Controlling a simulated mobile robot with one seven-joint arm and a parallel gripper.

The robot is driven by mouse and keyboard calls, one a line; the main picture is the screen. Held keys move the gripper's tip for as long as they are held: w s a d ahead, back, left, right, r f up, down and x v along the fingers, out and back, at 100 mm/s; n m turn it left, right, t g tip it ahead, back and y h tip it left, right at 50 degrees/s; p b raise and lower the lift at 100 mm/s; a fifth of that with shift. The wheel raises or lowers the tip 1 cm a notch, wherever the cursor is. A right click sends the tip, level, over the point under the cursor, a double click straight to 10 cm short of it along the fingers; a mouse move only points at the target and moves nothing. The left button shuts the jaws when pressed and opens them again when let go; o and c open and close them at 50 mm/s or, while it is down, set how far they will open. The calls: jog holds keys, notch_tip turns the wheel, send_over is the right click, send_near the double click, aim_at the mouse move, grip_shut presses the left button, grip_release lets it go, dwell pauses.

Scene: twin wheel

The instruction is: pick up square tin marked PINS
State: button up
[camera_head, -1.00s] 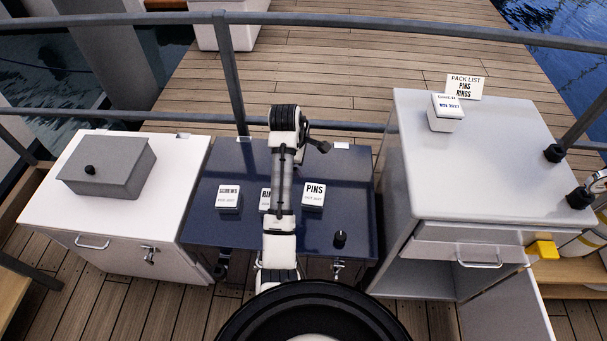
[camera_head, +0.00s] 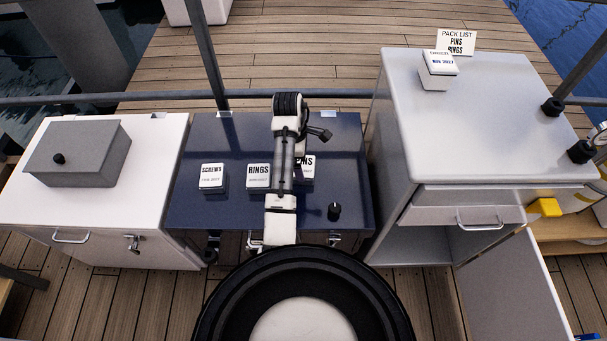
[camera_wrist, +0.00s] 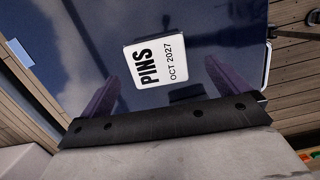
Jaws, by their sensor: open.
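The square white tin marked PINS (camera_head: 306,168) stands on the dark blue worktop (camera_head: 235,140), partly hidden behind my arm in the head view. In the wrist view the PINS tin (camera_wrist: 158,61) shows its label and "OCT 2027", turned on its side. My gripper (camera_wrist: 162,85) is open and empty, with its two fingers pointing toward the tin, one on either side of it in the picture. The tin appears ahead of the fingertips; contact cannot be seen. In the head view the fingers are hidden.
White tins marked RINGS (camera_head: 258,176) and SCREWS (camera_head: 212,176) stand left of PINS. A black knob (camera_head: 334,211) is at the front right. A grey box (camera_head: 78,153) sits on the left cabinet. Another tin (camera_head: 438,70) and a pack list card (camera_head: 456,42) are on the right cabinet.

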jog(key=shift+w+d+f+p, duration=0.15)
jog(key=shift+f+p, duration=0.2)
jog(key=shift+f, duration=1.05)
jog(key=shift+w+d+f+p, duration=0.15)
jog(key=shift+f+p, duration=0.15)
jog(key=shift+f, duration=1.05)
jog(key=shift+s, duration=0.1)
jog(key=c, duration=1.1)
jog(key=shift+c, duration=0.3)
jog(key=shift+r, duration=0.15)
